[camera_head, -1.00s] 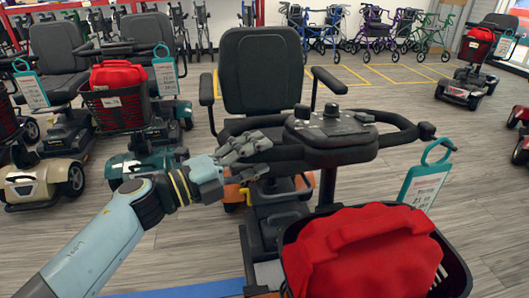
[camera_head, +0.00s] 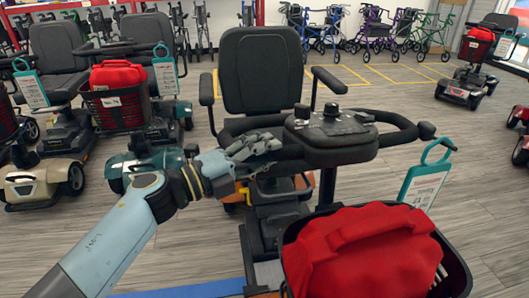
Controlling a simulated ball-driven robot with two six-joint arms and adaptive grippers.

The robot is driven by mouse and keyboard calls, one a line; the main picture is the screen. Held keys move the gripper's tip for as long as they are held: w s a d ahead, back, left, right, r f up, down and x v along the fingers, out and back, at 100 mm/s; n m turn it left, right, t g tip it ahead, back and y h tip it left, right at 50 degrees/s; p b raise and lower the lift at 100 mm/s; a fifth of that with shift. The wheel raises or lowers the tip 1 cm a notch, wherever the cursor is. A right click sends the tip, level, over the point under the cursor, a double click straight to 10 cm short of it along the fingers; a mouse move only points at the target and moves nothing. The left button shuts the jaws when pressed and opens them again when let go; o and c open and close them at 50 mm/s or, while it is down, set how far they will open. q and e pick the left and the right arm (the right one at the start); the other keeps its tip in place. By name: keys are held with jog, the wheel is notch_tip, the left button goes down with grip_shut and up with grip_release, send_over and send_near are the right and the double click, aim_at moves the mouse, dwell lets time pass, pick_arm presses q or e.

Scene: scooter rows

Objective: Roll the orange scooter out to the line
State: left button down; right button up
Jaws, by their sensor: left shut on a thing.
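The orange scooter (camera_head: 258,70) stands right in front of me, with a black seat, a dark tiller head and small orange body parts low down. Its front basket holds a red bag (camera_head: 365,252). My left gripper (camera_head: 258,150) is at the left handlebar and shut on it. The fingers cover part of that grip. A blue line (camera_head: 185,290) crosses the floor at the bottom, partly hidden by the scooter. My right gripper is out of view.
More scooters stand at left, one with a red bag (camera_head: 118,74) in its basket. A teal price tag (camera_head: 425,180) hangs at the right of the orange scooter. Grey floor between is clear.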

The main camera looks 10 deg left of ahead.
pick_arm(q)
jog(key=shift+w+a+r, duration=0.1)
jog(key=shift+w+a, duration=0.2)
jog(key=shift+w, duration=0.25)
jog(key=shift+w+a, duration=0.1)
jog(key=shift+w, duration=0.2)
jog(key=c, duration=1.5)
grip_release()
jog(key=shift+f, duration=0.25)
jog(key=o, duration=0.5)
jog(key=shift+r, duration=0.1)
jog(key=v, duration=1.2)
jog(key=shift+r, duration=0.1)
